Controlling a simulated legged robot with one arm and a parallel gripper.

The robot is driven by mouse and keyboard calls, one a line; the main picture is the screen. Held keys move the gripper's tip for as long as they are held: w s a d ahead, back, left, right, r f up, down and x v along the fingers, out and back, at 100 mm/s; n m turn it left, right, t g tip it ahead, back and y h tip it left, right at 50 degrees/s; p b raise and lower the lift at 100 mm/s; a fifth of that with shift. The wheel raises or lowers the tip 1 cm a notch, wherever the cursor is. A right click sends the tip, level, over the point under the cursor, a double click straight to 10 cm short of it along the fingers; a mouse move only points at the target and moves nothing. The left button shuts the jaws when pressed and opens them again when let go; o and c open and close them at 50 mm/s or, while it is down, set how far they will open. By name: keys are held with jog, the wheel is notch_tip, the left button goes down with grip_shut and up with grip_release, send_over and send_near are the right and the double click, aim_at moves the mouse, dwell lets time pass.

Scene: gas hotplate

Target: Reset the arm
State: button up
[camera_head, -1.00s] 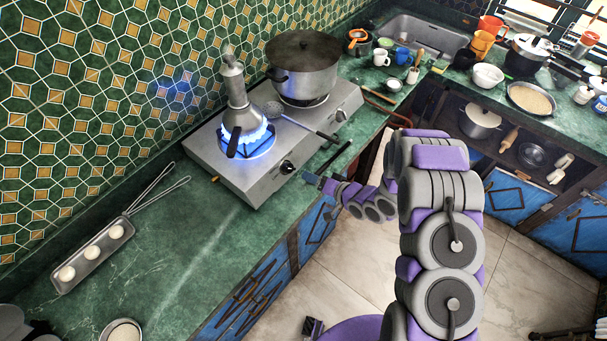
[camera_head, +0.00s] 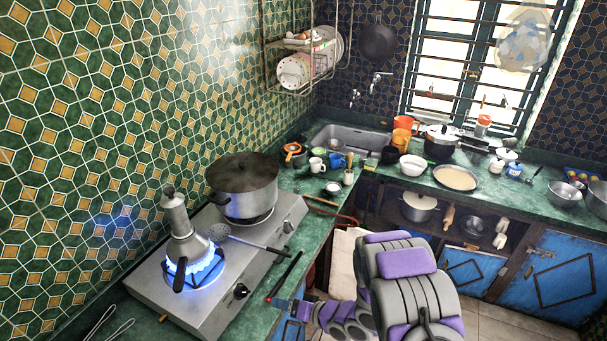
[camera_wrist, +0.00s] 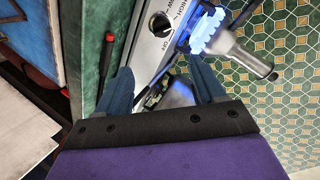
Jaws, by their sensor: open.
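My gripper (camera_head: 283,306) is low in the head view, just right of the hotplate's front edge. The wrist view shows its two blue fingers (camera_wrist: 162,86) spread apart, with nothing held between them. The steel gas hotplate (camera_head: 215,291) stands on the green counter. A metal moka pot (camera_head: 181,222) sits upright over a lit blue flame (camera_head: 196,268) on the near burner. The flame also shows in the wrist view (camera_wrist: 208,32). A knob (camera_wrist: 160,24) on the hotplate is beyond my fingers.
A large lidded pot (camera_head: 244,187) is on the far burner. A slotted spoon (camera_head: 250,241) lies across the hotplate. A black lighter-like tool with a red end (camera_head: 285,276) lies by the counter edge. Mugs and bowls crowd the counter near the sink (camera_head: 350,139).

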jog(key=w+d+r+t+h+b, duration=0.1)
jog(key=w+d+r+h+b, duration=0.2)
jog(key=d, duration=0.4)
jog(key=w+d+r+h, duration=0.1)
jog(key=w+d+h, duration=0.2)
jog(key=d+h, duration=0.35)
jog(key=s+d+r+m+g+h+b, duration=0.1)
jog(key=s+d+r+h+b, duration=0.1)
jog(key=s+d+r, duration=0.3)
jog(key=s+d+r+g+h+b, duration=0.1)
jog(key=s+d+r+h, duration=0.15)
jog(key=d, duration=0.45)
jog(key=s+a+r+g+b, duration=0.1)
jog(key=s+r+g, duration=0.1)
jog(key=s, duration=0.9)
jog(key=s+a+r+g+y+b, duration=0.1)
jog(key=s+r+g+b, duration=0.1)
jog(key=s, duration=0.9)
jog(key=s+a+r+g+y+b, duration=0.1)
jog(key=s+r+g+b, duration=0.1)
jog(key=s, duration=1)
jog(key=shift+a+r+m+g, duration=0.25)
jog(key=shift+r+m+g, duration=0.05)
jog(key=shift+r+g, duration=0.2)
jog(key=shift+w, duration=0.1)
